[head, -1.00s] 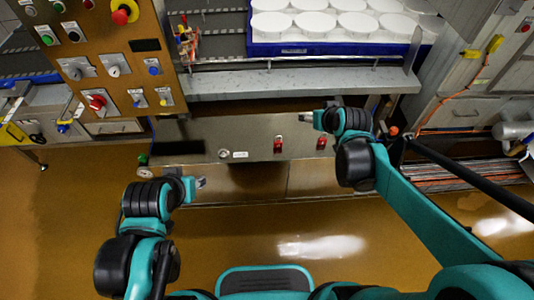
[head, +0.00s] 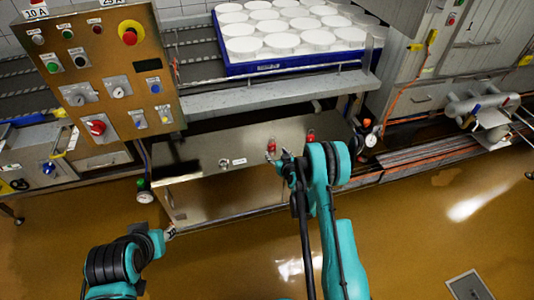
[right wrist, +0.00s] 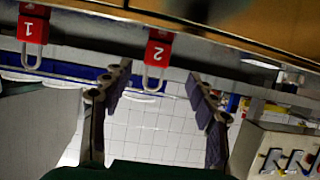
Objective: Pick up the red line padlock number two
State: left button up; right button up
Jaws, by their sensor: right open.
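The red padlock number two (right wrist: 158,52) hangs by its shackle, upside down in the right wrist view, between and beyond the fingertips of my right gripper (right wrist: 157,82). The gripper is open and empty, its two dark fingers on either side of the padlock's line. In the head view this padlock (head: 271,145) is on the steel cabinet front, right by the gripper tips (head: 277,156). Red padlock number one (right wrist: 33,28) hangs beside it; in the head view it is the right one (head: 310,135). My left gripper (head: 170,232) is low at the left; its jaws are too small to judge.
The steel cabinet (head: 210,185) stands under a ledge (head: 270,97). Above it is a blue tray (head: 300,62) of white round moulds. A control panel (head: 105,75) is at the left and a pressure gauge (head: 371,140) at the right. The brown floor in front is open.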

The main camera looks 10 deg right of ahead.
aim_at(273, 147)
jog(key=b+x, duration=0.1)
jog(key=x, duration=0.2)
jog(key=b+x, duration=0.2)
jog(key=x, duration=0.2)
jog(key=shift+w+d+f, duration=0.1)
jog(key=shift+d+f, duration=0.1)
jog(key=shift+d, duration=0.05)
jog(key=shift+w, duration=0.35)
jog(key=shift+c, duration=0.3)
jog(key=c, duration=1.2)
